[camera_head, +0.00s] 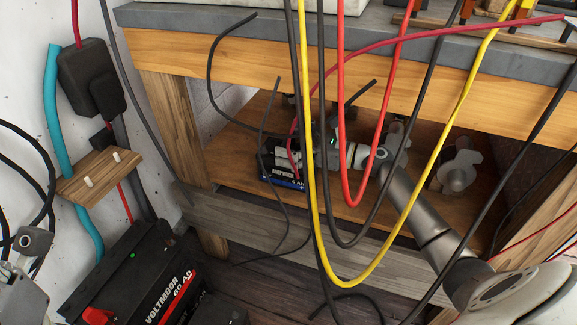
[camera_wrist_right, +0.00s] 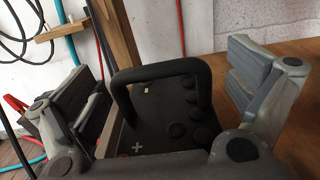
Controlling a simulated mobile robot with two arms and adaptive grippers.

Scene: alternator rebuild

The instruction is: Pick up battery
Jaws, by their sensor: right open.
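A small black and blue battery (camera_head: 284,180) with white lettering sits on the wooden shelf under the bench. In the right wrist view the battery (camera_wrist_right: 170,125) shows its dark top, round caps, a plus mark and a raised black handle (camera_wrist_right: 160,72). My right gripper (camera_head: 292,150) reaches in from the right and is at this battery, partly hiding it. In the wrist view my right gripper (camera_wrist_right: 165,88) is open, one finger on each side of the handle, with gaps visible. My left gripper (camera_head: 28,258) shows only partly at the lower left edge.
A larger black battery (camera_head: 150,275) marked VOLTMOOR stands on the floor at the lower left. Red, black and yellow cables (camera_head: 398,240) hang in front of the shelf. A grey rail (camera_head: 290,228) runs along the shelf's front. A metal part (camera_head: 458,172) sits to the right on the shelf.

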